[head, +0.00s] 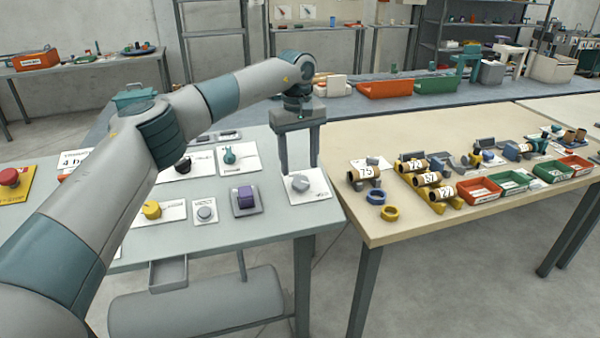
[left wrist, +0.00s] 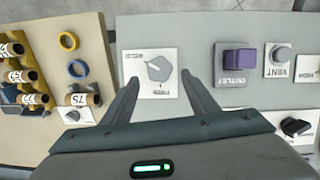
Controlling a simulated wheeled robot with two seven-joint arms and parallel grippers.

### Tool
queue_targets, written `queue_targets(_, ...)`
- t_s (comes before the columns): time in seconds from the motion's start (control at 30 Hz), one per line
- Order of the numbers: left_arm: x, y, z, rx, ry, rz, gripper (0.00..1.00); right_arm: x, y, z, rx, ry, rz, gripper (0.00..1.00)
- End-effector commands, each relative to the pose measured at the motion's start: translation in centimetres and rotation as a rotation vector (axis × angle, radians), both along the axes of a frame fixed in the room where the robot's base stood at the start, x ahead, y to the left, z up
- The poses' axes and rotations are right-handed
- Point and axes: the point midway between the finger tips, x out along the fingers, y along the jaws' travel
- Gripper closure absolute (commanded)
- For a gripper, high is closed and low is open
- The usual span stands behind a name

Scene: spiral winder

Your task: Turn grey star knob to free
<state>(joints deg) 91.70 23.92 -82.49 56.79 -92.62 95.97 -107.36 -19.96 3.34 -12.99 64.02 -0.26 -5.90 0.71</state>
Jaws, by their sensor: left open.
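The grey star knob (head: 300,184) sits on a white label plate (head: 321,186) near the right front corner of the grey-topped table. In the left wrist view the knob (left wrist: 159,68) looks like a rounded pentagon with a small pointer mark. Its plate (left wrist: 148,88) carries two small words, upside down and too small to read surely. My left gripper (head: 300,168) points down over the knob, open and empty. In the left wrist view its fingers (left wrist: 160,77) stand on either side of the knob, seemingly above it and apart from it. My right gripper is not in view.
A purple square knob (head: 245,197), a round grey knob (head: 205,211) and a yellow knob (head: 152,210) sit left of the star knob. A teal valve (head: 229,155) lies behind. Across a gap, the beige table (head: 420,125) holds cardboard tubes, rings and bins.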

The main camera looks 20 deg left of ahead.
Motion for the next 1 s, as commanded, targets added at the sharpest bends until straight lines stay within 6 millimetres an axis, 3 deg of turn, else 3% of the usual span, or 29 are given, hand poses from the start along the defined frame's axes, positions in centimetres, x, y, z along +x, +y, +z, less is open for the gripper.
queue_targets(0.3, 0.1, -0.1, -3.9, 0.001, 0.001, -0.001, 0.46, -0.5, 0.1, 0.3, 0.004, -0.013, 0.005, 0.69)
queue_targets(0.73, 0.1, -0.1, -4.5, 0.000, -0.001, 0.000, 0.46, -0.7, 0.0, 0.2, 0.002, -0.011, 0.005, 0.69)
queue_targets(0.9, 0.1, -0.1, -4.5, 0.001, -0.001, 0.000, 0.87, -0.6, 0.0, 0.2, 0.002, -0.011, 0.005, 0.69)
queue_targets(1.0, 0.1, -0.1, -4.5, 0.001, -0.001, 0.000, 0.88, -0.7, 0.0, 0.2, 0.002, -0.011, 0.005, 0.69)
